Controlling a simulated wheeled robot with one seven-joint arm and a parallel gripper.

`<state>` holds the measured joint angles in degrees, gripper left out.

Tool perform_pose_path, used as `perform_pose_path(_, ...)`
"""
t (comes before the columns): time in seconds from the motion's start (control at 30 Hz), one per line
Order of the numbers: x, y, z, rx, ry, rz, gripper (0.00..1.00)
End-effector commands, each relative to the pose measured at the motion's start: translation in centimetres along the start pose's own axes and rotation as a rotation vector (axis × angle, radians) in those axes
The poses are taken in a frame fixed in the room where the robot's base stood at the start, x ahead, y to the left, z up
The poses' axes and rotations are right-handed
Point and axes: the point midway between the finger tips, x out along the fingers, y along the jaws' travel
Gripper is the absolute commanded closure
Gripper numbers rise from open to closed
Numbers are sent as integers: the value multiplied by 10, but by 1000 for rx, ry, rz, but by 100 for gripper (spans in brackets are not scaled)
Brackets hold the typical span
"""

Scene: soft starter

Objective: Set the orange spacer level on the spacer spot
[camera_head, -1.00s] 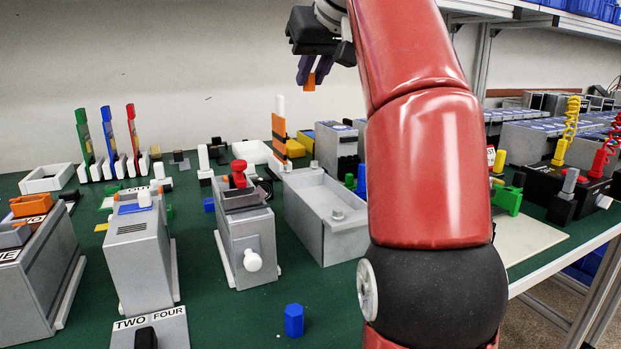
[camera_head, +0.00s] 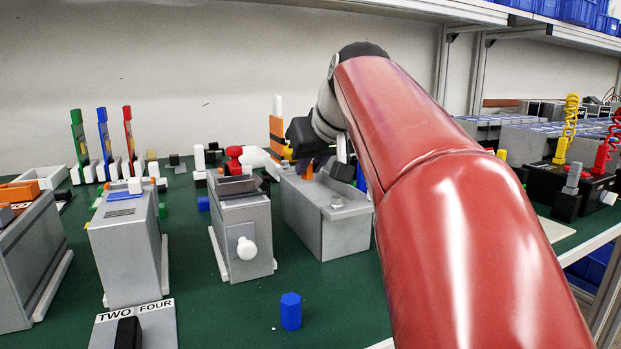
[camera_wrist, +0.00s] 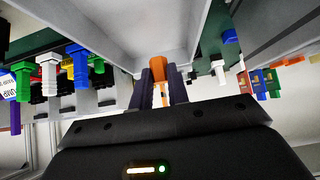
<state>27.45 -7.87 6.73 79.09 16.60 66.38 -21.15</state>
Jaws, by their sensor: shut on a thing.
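My gripper (camera_head: 314,163) is low over the open grey box (camera_head: 345,228) right of the middle in the head view. It is shut on the orange spacer (camera_head: 308,173), a small orange piece showing below the fingers. In the wrist view, the two dark fingers (camera_wrist: 160,88) point into the grey box, with the orange spacer (camera_wrist: 157,97) between them. The box's inner walls and floor fill the upper middle there. Whether the spacer touches the box floor, and how level it is, I cannot tell. I cannot make out a marked spacer spot.
An upright orange-and-white post (camera_head: 277,135) stands just behind the box. A grey unit with a white knob (camera_head: 246,248) is to its left. A blue hexagonal piece (camera_head: 291,311) stands in front on the green mat. Several colored parts line the back.

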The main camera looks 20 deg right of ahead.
Motion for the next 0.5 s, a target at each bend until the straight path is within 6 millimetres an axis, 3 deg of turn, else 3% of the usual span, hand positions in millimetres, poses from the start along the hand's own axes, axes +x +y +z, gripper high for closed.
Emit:
perform_pose_path(0.1, 10, 0, 11, 0, 0, 0, 100)
perform_pose_path(0.5, 15, 0, 15, -1, 0, 0, 100)
